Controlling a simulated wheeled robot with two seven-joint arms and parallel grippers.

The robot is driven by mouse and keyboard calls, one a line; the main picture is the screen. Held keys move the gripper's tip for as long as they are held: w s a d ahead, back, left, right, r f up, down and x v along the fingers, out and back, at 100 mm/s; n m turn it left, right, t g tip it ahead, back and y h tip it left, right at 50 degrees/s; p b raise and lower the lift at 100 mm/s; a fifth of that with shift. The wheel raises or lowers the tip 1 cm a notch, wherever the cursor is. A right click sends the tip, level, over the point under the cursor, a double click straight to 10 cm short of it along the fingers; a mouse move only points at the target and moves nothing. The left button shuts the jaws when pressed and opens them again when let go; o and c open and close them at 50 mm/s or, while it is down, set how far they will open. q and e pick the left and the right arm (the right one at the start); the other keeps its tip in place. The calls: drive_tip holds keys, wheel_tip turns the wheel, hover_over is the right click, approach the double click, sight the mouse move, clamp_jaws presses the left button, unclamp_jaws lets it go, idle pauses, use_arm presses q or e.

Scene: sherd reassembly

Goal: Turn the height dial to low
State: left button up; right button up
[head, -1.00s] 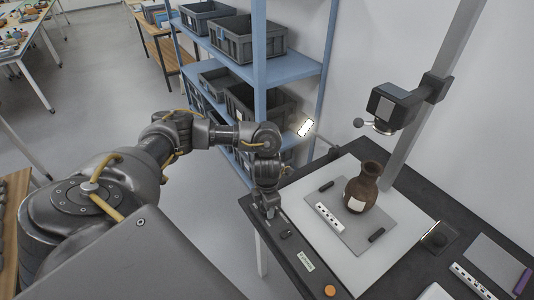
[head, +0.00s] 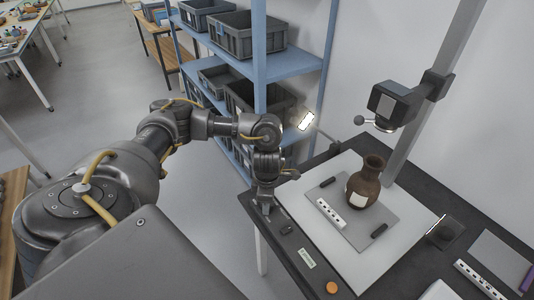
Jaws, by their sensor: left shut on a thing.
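My left gripper (head: 264,208) points down at the far left end of the dark control strip (head: 319,274) along the front of the stand's base. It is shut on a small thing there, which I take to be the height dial. The fingers hide the dial, so its pointer and setting cannot be read. The strip also carries a small dark switch (head: 286,229), a pale label (head: 306,259) and an orange button (head: 332,287). My right gripper is not in view.
A brown vase (head: 369,178) stands on a grey mat (head: 362,235) beside a white scale bar (head: 331,214). A camera head (head: 393,104) hangs on a column above. A lit lamp panel (head: 306,121) and blue shelves with grey crates (head: 247,36) stand behind the arm.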

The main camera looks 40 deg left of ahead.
use_arm(q)
drive_tip(key=o, duration=1)
drive_tip(key=shift+c, duration=0.2)
wheel_tip(320, 180, up, 11)
drive_tip(key=p, duration=0.1)
drive_tip(key=shift+p, duration=0.35)
drive_tip(key=shift+f, duration=0.1)
